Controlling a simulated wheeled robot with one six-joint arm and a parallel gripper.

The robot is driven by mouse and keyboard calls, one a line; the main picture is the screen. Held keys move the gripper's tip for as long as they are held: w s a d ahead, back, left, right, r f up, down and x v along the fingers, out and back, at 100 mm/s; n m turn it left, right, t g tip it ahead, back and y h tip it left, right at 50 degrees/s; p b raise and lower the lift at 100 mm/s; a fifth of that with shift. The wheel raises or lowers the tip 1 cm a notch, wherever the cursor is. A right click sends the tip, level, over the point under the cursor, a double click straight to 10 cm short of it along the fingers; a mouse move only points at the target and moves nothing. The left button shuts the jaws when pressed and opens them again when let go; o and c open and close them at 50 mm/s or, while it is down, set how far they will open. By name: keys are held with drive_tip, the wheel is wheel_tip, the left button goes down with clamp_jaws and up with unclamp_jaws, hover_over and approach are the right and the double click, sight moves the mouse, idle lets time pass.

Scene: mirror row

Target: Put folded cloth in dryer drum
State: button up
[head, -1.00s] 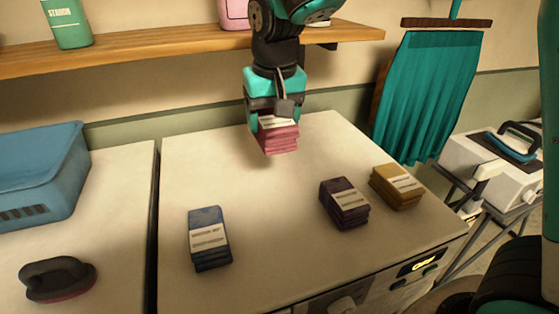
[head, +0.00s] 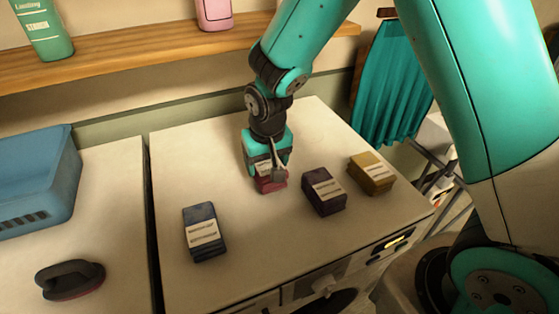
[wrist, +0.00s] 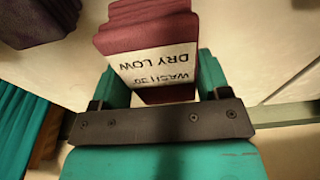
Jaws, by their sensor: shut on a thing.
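My gripper (head: 268,168) is shut on a maroon folded cloth (head: 271,184), low over the white machine top (head: 285,245). I cannot tell whether the cloth touches the top. In the wrist view the maroon cloth (wrist: 150,35) sits between the fingers, its white label reading "WASH 30 DRY LOW" upside down. A purple folded cloth (head: 323,192) lies just right of it, a mustard one (head: 371,174) further right, and a blue one (head: 204,232) to the left. A dark round opening (head: 345,301), perhaps the drum, shows partly in the machine's front at the bottom edge.
A blue basket (head: 38,180) and a dark brush-like object (head: 70,280) stand on the left surface. A wooden shelf (head: 150,52) with bottles runs above the back. A teal curtain (head: 392,90) hangs at right. The machine top's front middle is clear.

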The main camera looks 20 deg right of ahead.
drive_tip(key=d+f, duration=0.1)
drive_tip(key=d+f+p, duration=0.1)
drive_tip(key=d, duration=0.1)
drive_tip(key=shift+d, duration=0.15)
drive_tip(key=shift+f, duration=0.2)
drive_tip(key=shift+f, duration=0.1)
drive_tip(key=shift+f, duration=0.1)
drive_tip(key=o, duration=1)
